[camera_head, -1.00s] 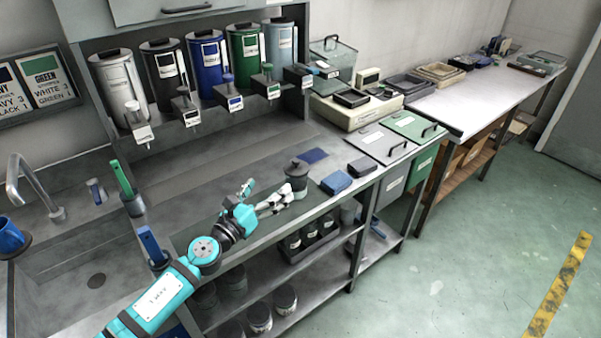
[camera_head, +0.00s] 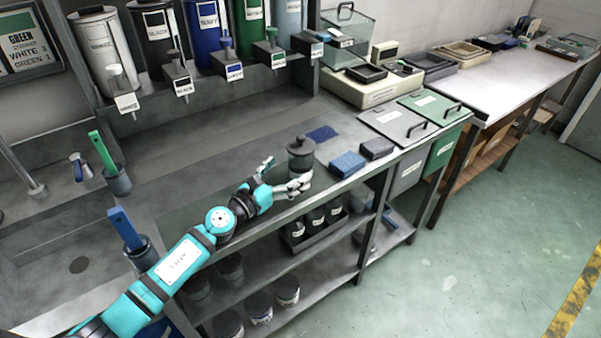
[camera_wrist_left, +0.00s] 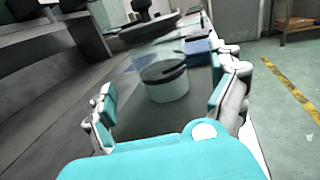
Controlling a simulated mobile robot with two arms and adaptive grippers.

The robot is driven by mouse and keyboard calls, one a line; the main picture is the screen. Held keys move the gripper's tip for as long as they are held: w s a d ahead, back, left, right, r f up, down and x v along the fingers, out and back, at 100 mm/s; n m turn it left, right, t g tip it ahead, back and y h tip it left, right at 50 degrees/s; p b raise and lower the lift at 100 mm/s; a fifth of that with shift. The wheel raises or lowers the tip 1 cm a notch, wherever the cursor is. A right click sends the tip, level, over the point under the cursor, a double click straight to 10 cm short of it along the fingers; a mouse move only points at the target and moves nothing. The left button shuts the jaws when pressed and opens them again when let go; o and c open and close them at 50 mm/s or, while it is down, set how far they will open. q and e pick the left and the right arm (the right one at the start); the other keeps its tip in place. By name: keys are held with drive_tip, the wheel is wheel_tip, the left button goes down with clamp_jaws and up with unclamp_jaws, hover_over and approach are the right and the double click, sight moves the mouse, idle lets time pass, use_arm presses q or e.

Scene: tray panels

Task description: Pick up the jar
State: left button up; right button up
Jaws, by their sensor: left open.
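The jar (camera_head: 300,160) stands upright on the grey counter near its front edge, with a dark lid and knob. In the left wrist view the jar (camera_wrist_left: 166,84) looks clear with pale contents at the bottom, and its lid reaches the top of the picture. My left gripper (camera_head: 281,174) is open just to the left of the jar. In the wrist view its fingers are spread to either side, with the jar ahead between them. I cannot tell whether a finger touches it. My right gripper is not in view.
A blue sponge (camera_head: 347,164) and a dark block (camera_head: 377,148) lie right of the jar. A blue mat (camera_head: 322,133) lies behind it. Cups with a green-handled tool (camera_head: 103,150) and a blue-handled tool (camera_head: 126,228) stand left. Labelled canisters (camera_head: 208,32) line the back shelf.

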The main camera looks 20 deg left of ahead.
sight(292, 168)
use_arm(q)
drive_tip(key=shift+x, duration=0.95)
drive_tip(key=x, duration=0.3)
drive_tip(key=shift+w+d+b, duration=0.1)
drive_tip(key=shift+w+b, duration=0.15)
drive_tip(key=shift+b, duration=0.05)
drive_tip(key=shift+w+d, duration=0.1)
drive_tip(key=shift+w, duration=0.2)
drive_tip(key=c, duration=1)
drive_tip(key=shift+r, duration=0.1)
drive_tip(key=c, duration=0.6)
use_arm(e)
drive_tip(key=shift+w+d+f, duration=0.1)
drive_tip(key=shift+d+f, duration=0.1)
